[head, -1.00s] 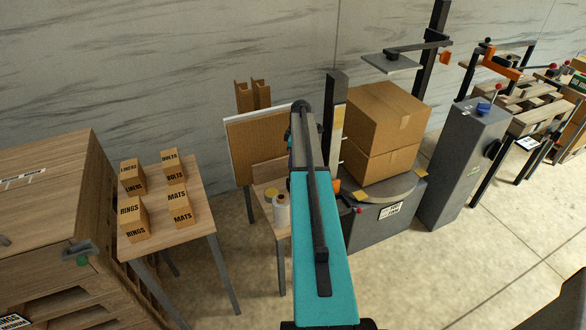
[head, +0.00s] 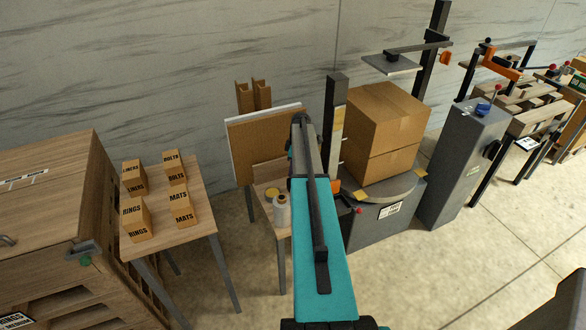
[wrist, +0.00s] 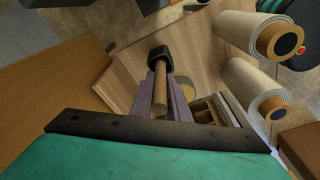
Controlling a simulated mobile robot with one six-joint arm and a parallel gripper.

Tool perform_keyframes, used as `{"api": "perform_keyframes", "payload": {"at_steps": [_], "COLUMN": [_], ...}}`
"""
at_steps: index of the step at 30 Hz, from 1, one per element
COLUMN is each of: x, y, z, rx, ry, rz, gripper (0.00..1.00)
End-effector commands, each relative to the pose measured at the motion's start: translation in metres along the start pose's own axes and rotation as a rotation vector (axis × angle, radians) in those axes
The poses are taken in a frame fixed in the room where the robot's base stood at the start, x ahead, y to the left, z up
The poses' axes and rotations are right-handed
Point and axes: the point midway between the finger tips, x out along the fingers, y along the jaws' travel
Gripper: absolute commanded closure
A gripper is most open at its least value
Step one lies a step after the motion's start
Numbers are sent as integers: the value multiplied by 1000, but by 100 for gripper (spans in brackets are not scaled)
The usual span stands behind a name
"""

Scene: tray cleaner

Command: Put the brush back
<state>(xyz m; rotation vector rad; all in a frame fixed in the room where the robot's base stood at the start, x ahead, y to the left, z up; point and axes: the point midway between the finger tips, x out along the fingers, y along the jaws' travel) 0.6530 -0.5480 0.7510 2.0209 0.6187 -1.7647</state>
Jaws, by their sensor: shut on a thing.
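In the wrist view my gripper (wrist: 163,103) has two purple-grey fingers shut on the wooden handle of the brush (wrist: 160,82). A black block-like end of the brush points away from me, over a small wooden tabletop (wrist: 125,75). I cannot tell whether the brush touches the tabletop. In the head view my teal arm reaches toward the small table (head: 265,172) in front of a cork board (head: 262,140). My gripper and the brush are hidden there behind the arm.
Two large cream rolls (wrist: 250,30) lie at the right of the wrist view, near a small slotted wooden holder (wrist: 215,110). A white roll (head: 281,208) stands on the small table. Labelled boxes (head: 180,207) are on the table to the left; stacked cartons (head: 385,120) stand right.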

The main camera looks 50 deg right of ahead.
Motion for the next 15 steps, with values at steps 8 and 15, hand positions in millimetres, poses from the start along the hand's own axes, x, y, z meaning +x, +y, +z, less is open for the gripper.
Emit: {"api": "perform_keyframes", "payload": {"at_steps": [8,15], "x": [1,2], "y": [0,0], "z": [1,1], "rx": [1,1], "ry": [0,0], "rz": [0,0], "gripper": [100,66]}}
